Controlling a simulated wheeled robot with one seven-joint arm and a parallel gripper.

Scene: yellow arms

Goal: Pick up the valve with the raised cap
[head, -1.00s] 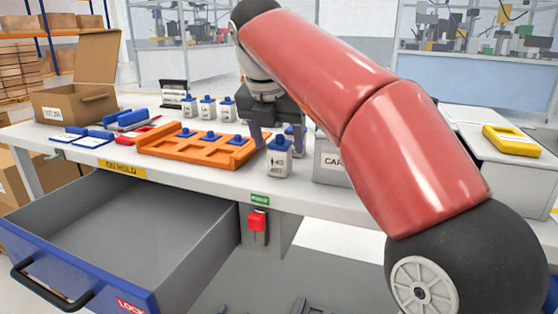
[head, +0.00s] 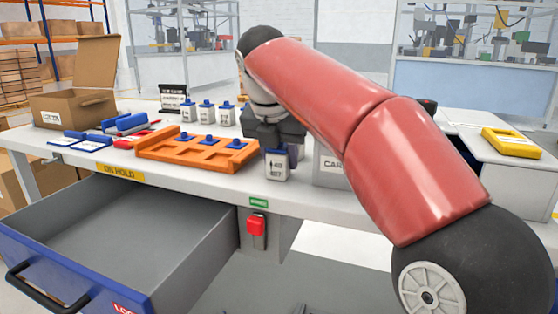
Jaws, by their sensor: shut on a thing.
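A white valve (head: 277,167) with a dark printed label stands upright near the front edge of the workbench. My gripper (head: 279,149) is down over its top and appears shut on it. A bluish finger shows at the valve's right side. Several similar white valves with blue caps, such as this one (head: 206,110), stand in a row behind the orange tray. Anything directly behind my gripper is hidden.
The orange tray (head: 172,151), holding blue-capped parts, lies just left of my gripper. A grey box (head: 329,172) stands close on the right. An open drawer (head: 185,246) juts out below the bench. A cardboard box (head: 72,107) and blue-and-white items are at the left.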

